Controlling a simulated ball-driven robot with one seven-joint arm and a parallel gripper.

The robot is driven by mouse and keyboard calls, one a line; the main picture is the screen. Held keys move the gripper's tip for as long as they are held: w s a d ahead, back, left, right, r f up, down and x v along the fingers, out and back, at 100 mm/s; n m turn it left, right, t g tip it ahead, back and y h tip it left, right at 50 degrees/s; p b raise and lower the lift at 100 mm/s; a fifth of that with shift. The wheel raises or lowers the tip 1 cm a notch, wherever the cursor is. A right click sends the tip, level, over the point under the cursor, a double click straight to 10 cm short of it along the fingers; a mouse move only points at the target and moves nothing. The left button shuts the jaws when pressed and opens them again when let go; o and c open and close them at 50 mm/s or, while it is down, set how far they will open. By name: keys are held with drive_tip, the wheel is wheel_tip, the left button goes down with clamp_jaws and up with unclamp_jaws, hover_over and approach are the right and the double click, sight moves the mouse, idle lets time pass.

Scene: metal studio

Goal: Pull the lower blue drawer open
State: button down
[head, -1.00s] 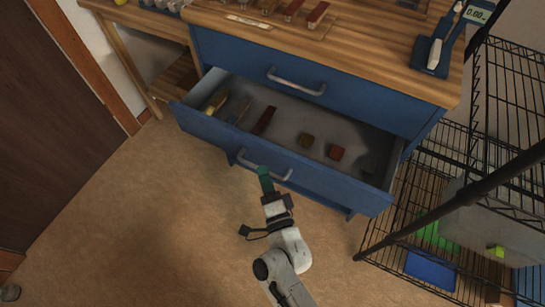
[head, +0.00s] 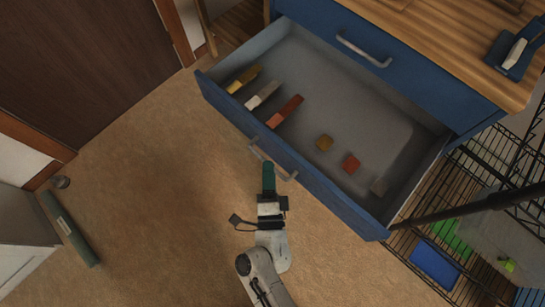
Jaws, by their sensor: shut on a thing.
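The lower blue drawer (head: 322,187) is pulled well out of the blue cabinet, and its grey inside shows. Its metal bar handle (head: 257,150) is on the front panel. The fingertips are partly hidden by the gripper's own body. The upper blue drawer (head: 420,80) is closed, with its own bar handle (head: 364,50).
In the drawer lie a yellow piece (head: 244,79), a grey piece (head: 263,95), a red-brown piece (head: 285,111) and small blocks (head: 351,163). A black wire rack (head: 470,200) stands close on the right.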

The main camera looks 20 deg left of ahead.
drive_tip(key=shift+f, duration=0.1)
drive_tip(key=c, duration=1.2)
unclamp_jaws()
drive_tip(key=shift+o, duration=0.2)
drive_tip(key=v, duration=1.1)
drive_tip(key=shift+b, duration=0.3)
